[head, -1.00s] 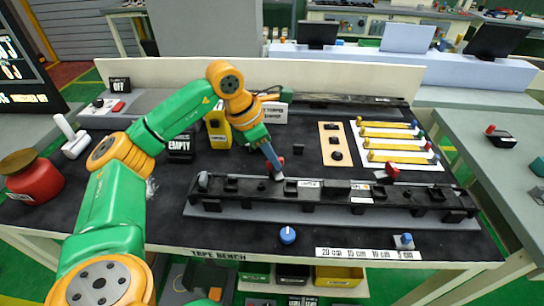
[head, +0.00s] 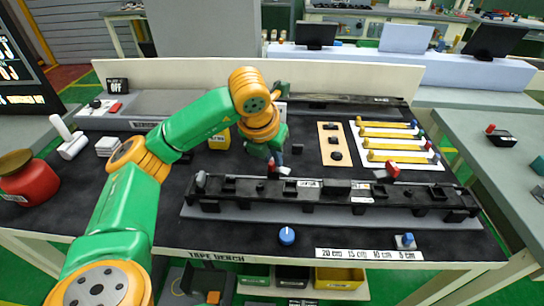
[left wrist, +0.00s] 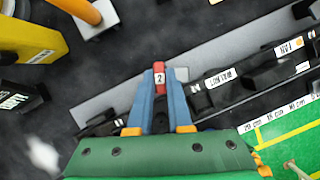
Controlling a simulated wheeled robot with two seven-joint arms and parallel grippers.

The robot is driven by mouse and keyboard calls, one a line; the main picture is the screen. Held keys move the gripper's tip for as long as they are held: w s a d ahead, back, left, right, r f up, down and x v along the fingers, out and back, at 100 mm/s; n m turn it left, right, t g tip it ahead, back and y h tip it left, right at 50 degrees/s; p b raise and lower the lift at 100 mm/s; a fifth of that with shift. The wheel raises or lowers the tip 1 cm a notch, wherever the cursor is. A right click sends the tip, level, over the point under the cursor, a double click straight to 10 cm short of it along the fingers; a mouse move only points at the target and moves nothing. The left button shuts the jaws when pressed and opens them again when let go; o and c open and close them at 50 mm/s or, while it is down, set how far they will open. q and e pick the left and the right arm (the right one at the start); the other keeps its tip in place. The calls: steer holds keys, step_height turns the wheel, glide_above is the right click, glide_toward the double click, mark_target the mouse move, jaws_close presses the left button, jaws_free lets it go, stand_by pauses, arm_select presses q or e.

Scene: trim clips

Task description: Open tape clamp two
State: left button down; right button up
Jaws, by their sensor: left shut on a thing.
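The tape clamp labelled 2 is a small red block (left wrist: 158,73) between the blue fingertips in the left wrist view. My left gripper (left wrist: 158,84) is shut on it. In the head view my left gripper (head: 271,166) is over the left part of the long black fixture (head: 232,201), and its wrist hides much of the grip. A bit of red shows there beside a pale tab. A second red clamp (head: 391,170) sits farther right at the fixture's back edge. I cannot tell how far clamp two is turned. My right gripper is not in view.
A blue knob (head: 287,235) and a length label strip (head: 369,254) are at the bench's front. A white board with yellow strips (head: 392,142) lies at the back right. A yellow block (head: 219,139) stands behind my arm. A red jar (head: 28,181) is far left.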

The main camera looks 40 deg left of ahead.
arm_select(q)
steer(key=shift+n+y, duration=0.3)
steer(key=shift+n, duration=0.4)
steer(key=c, duration=0.8)
jaws_free()
steer(key=shift+c, duration=0.2)
steer(key=p+v, duration=0.1)
steer(key=v, duration=0.6)
steer(key=shift+w, duration=0.1)
steer(key=shift+r, duration=0.15)
